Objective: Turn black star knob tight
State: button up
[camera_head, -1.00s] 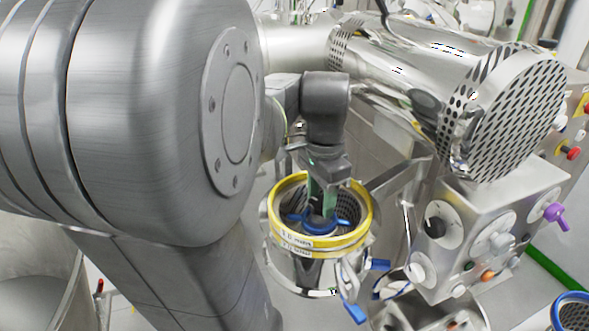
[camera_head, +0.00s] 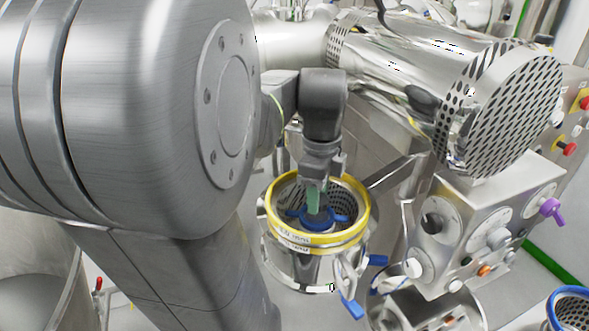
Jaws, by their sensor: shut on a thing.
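My gripper (camera_head: 316,194) points down into a round metal vessel with a yellow rim (camera_head: 272,212) and a perforated screen inside. Its green-tinted fingers are shut on a small dark knob (camera_head: 319,214) at the vessel's centre. The knob sits on the hub of a blue part with arms (camera_head: 341,218), inside the screen. The fingers and the depth of the vessel hide most of the knob, so its star shape cannot be made out.
My large arm link fills the left side. A perforated metal cylinder (camera_head: 510,105) lies behind the vessel on the right. A control box (camera_head: 470,232) with dials and a purple knob (camera_head: 551,208) stands to the right. Blue-handled clamps (camera_head: 352,307) stick out from the vessel's front right.

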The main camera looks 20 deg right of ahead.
jog(key=shift+m, duration=0.7)
jog(key=o, duration=1)
jog(key=shift+r, duration=0.15)
notch_tip(320, 180, up, 14)
jog(key=shift+f+b, duration=0.2)
jog(key=shift+b, duration=0.45)
jog(key=shift+f, duration=0.1)
notch_tip(320, 180, down, 14)
jog(key=shift+r+p, duration=0.15)
jog(key=shift+p, duration=0.5)
